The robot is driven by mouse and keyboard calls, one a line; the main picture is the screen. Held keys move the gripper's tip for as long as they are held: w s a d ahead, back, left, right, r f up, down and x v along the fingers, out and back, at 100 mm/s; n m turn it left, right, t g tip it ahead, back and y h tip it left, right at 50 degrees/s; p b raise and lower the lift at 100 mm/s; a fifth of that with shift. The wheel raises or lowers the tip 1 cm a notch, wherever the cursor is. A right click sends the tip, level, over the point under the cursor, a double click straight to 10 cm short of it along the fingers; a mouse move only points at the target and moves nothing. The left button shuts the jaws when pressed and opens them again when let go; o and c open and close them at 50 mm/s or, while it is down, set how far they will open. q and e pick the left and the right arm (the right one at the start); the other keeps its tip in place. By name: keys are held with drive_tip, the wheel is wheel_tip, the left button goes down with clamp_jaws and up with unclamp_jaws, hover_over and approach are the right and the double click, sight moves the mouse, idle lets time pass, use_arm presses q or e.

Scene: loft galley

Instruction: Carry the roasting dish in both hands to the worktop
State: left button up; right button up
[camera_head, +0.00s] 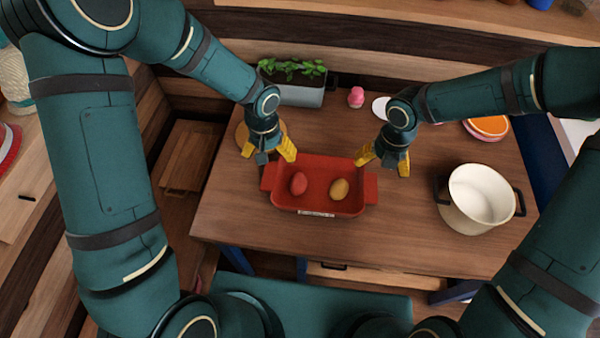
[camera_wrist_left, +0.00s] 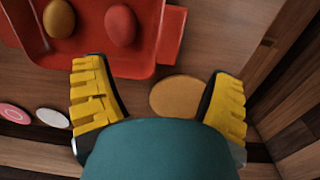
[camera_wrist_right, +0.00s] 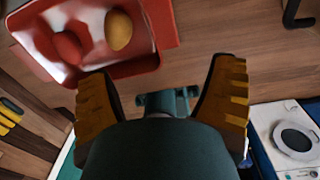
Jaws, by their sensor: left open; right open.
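The red roasting dish (camera_head: 318,207) sits on a wooden table (camera_head: 400,240), with a tab handle at each end. A red egg-shaped item (camera_head: 298,183) and a tan one (camera_head: 339,189) lie in it. My left gripper (camera_head: 268,153) is open and empty near the dish's back left corner; in the left wrist view the dish (camera_wrist_left: 130,65) is beside one finger. My right gripper (camera_head: 384,162) is open and empty near the back right corner; the dish (camera_wrist_right: 130,68) also shows in the right wrist view. I cannot tell whether either gripper touches the dish.
A cream pot (camera_head: 470,215) with dark handles stands to the right. A planter (camera_head: 300,96), a pink item (camera_head: 356,97), a white disc (camera_head: 380,107) and an orange dish (camera_head: 488,126) are along the back. A round wooden disc (camera_wrist_left: 178,97) lies under my left gripper. The table front is clear.

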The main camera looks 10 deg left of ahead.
sight(270, 176)
use_arm(q)
drive_tip(key=shift+w+a+r, duration=0.25)
drive_tip(key=shift+a+r, duration=0.15)
drive_tip(key=shift+a, duration=0.2)
use_arm(e)
drive_tip(key=shift+w+r+n, duration=0.45)
drive_tip(key=shift+w+n, duration=0.2)
drive_tip(key=shift+n, duration=0.15)
use_arm(q)
drive_tip(key=shift+f, duration=0.1)
use_arm(e)
drive_tip(key=shift+f, duration=0.15)
use_arm(q)
wheel_tip(270, 176, down, 14)
drive_tip(key=shift+r, duration=0.2)
use_arm(e)
wheel_tip(270, 176, down, 14)
drive_tip(key=shift+r, duration=0.2)
use_arm(q)
drive_tip(key=c, duration=1.4)
use_arm(e)
drive_tip(key=c, duration=1.4)
